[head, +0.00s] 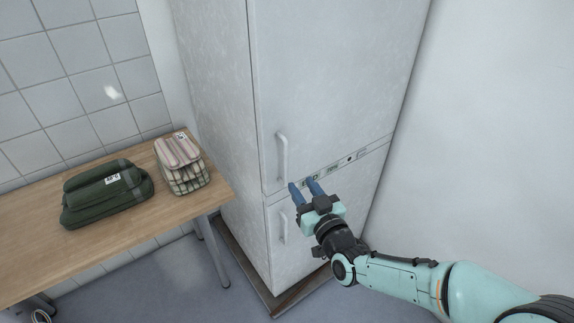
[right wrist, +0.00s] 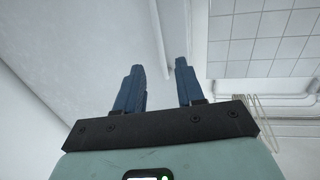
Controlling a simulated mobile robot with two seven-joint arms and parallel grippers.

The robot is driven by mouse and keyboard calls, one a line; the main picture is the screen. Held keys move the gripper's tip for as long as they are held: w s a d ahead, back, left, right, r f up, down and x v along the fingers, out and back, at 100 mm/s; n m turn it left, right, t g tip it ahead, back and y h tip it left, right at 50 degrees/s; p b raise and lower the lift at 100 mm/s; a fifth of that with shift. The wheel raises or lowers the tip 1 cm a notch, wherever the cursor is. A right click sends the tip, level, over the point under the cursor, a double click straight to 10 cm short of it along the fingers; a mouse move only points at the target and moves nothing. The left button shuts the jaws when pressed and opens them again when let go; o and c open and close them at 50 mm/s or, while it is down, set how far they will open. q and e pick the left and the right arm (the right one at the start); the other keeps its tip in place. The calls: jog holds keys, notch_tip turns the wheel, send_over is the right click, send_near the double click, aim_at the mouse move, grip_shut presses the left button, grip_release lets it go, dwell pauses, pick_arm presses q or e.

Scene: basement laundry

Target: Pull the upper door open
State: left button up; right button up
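A tall white fridge stands in the middle of the head view. Its upper door (head: 335,75) is shut and has a vertical light handle (head: 282,157) near its lower left edge. My right gripper (head: 301,186) is in front of the fridge, just below and to the right of that handle, apart from it. Its two blue fingers are spread with a gap, and nothing is held between them. The right wrist view also shows the spread fingers (right wrist: 157,78), with a pale narrow strip beyond the gap; I cannot tell whether it is the handle. My left gripper is not in view.
The lower door (head: 330,220) has its own handle (head: 283,227) and is shut. A wooden table (head: 120,225) to the left holds a green folded bundle (head: 106,195) and a striped folded bundle (head: 181,164). A bare wall (head: 490,130) stands close on the right.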

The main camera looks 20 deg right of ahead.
aim_at(287, 164)
jog(key=w, duration=0.3)
jog(key=w+a, duration=0.1)
jog(key=w, duration=0.5)
jog(key=shift+a, duration=0.2)
jog(key=shift+s, duration=0.1)
grip_shut()
